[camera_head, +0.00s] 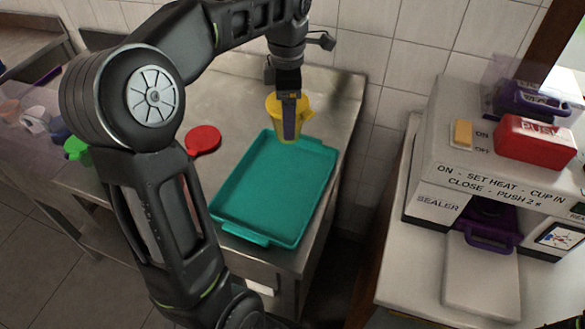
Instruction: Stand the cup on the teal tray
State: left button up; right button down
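A yellow cup (273,107) is upright in the grip of my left gripper (289,118), overlapping the far edge of the teal tray in the picture. One dark finger shows across the front of the cup; the other finger is hidden. I cannot tell whether the cup's base touches the tray or hangs above it. The teal tray (275,190) lies flat and empty on the steel counter, with a handle at its near and far ends.
A red round item with a handle (203,139) lies left of the tray. A green item (76,148) and white cups (35,119) are farther left, partly behind my arm. A sealer (505,170) with a red push block (535,138) stands on the right counter, across a gap.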

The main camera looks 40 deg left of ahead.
pick_arm(q)
jog(key=shift+w, duration=0.1)
dwell(0.3)
send_over(289, 165)
jog(key=shift+f, duration=3.1)
jog(key=shift+f+p, duration=0.5)
jog(key=shift+f, duration=1.4)
